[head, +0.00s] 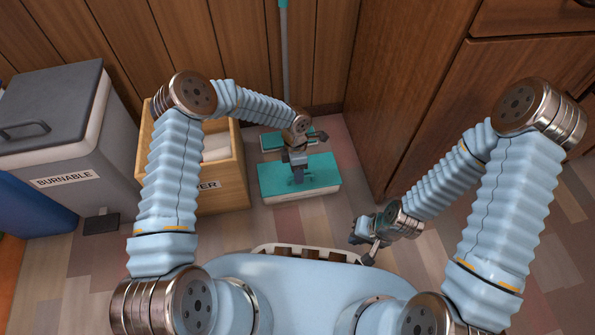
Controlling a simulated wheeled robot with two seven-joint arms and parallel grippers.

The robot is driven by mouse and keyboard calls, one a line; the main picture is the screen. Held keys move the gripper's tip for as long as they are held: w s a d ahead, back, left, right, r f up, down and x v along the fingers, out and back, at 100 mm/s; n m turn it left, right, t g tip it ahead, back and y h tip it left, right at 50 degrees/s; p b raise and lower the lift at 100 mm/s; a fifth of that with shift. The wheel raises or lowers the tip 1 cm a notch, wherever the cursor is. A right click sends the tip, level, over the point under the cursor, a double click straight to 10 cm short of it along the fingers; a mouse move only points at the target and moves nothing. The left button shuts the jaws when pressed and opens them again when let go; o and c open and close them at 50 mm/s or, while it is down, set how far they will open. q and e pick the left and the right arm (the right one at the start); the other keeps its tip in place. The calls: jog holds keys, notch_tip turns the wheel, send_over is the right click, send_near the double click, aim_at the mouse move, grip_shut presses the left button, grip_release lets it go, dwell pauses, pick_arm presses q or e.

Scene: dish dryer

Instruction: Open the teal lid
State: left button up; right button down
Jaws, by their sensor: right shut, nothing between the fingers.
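The teal lid (323,174) lies flat and looks closed on a low pale box (304,195) on the floor, in the middle of the head view. My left gripper (298,177) is over the lid's middle, pointing down, at or just above its top. Whether it touches the lid or how far its fingers are apart cannot be made out. It hides part of the lid. My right gripper (366,250) is shut and empty, low over the floor to the right of the box and nearer to me.
A wooden bin (231,170) with pale contents stands left of the box. A grey bin labelled BURNABLE (65,180) and a blue bin (35,210) are further left. Behind is a pole (286,70) with a flat teal piece (272,141) near its foot. A wooden cabinet (410,90) stands right.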

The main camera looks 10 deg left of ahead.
pick_arm(q)
jog(key=shift+c, duration=0.2)
grip_shut()
dwell(1.2)
